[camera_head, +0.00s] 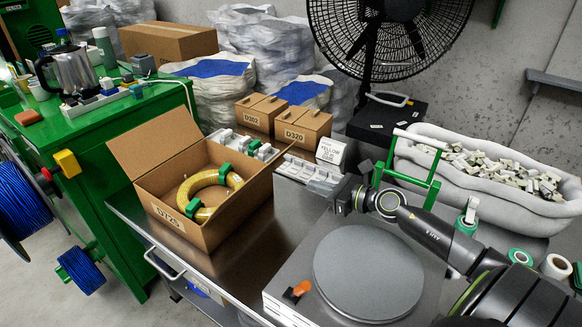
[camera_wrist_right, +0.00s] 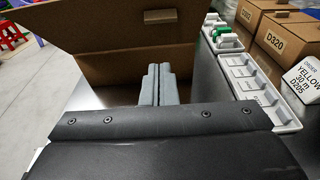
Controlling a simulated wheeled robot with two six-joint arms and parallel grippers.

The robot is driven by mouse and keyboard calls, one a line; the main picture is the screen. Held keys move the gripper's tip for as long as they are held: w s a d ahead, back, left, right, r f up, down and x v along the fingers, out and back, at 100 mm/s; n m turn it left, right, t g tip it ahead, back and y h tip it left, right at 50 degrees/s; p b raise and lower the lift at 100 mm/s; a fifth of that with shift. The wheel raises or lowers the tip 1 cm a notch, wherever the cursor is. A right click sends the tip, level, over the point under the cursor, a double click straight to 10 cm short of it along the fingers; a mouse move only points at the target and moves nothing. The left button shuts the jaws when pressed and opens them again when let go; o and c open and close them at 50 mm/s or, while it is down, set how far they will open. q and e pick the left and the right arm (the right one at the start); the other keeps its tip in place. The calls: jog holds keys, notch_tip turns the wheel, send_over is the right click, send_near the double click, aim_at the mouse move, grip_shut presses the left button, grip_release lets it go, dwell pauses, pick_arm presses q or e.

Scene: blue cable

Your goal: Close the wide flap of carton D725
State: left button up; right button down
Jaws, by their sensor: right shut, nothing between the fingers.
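Carton D725 (camera_head: 182,217) is an open brown box on the steel bench. A coil of yellow cable (camera_head: 230,180) with green ties lies inside it. A wide flap (camera_head: 157,140) stands up and leans outward on the carton's left side. In the right wrist view a raised brown flap (camera_wrist_right: 110,25) fills the upper left, above a carton wall (camera_wrist_right: 125,75). My right gripper (camera_head: 337,199) is shut and empty, to the right of the carton and apart from it. Its grey fingers (camera_wrist_right: 158,84) touch each other in the wrist view. My left gripper is out of view.
A round grey plate (camera_head: 368,272) lies in front of my right arm. White trays (camera_head: 308,172) lie right of the carton. Small cartons D302 (camera_head: 262,112) and D320 (camera_head: 302,127) stand behind. A green-handled frame (camera_head: 410,178) and a bin of pieces (camera_head: 490,190) stand right.

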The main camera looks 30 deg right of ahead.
jog(key=w+a+r+p, duration=0.1)
jog(key=w+a+p, duration=0.1)
jog(key=w, duration=0.5)
jog(key=shift+w+a+r+p, duration=0.2)
jog(key=shift+w+a+p, duration=0.2)
jog(key=shift+a, duration=0.2)
